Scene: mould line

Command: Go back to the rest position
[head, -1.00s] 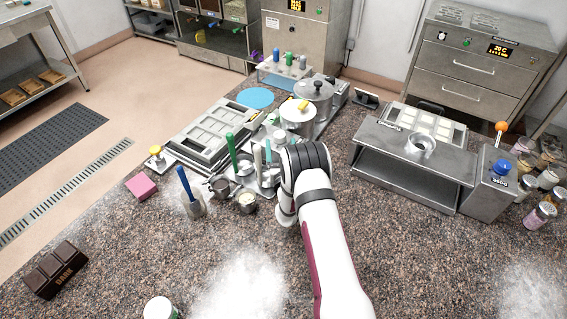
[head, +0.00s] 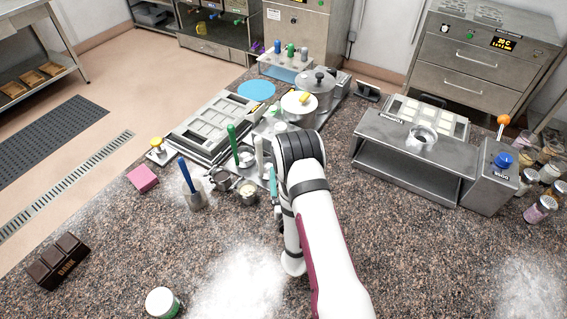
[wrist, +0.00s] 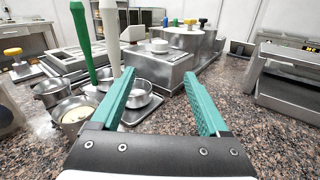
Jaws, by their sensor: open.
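My gripper (wrist: 167,88) is open and empty in the wrist view, its two teal fingers apart above the speckled counter. In the head view it is mostly hidden behind my arm, with a bit of teal showing at the arm's left edge. Ahead and left of it in the wrist view is a metal tray (wrist: 139,112) with a small pan (wrist: 140,90) on it. A green-handled tool (wrist: 80,35) and a white-handled tool (wrist: 110,30) stand upright to the left. A metal cup with pale contents (wrist: 76,115) is at the lower left.
A steel vibrating table or stand (head: 412,165) is on the right and a mould frame (head: 207,122) at the back left. A blue-handled tool in a holder (head: 193,198), a pink block (head: 143,178), a dark chocolate block (head: 57,262) and a green-rimmed jar (head: 162,303) lie left. The front right counter is clear.

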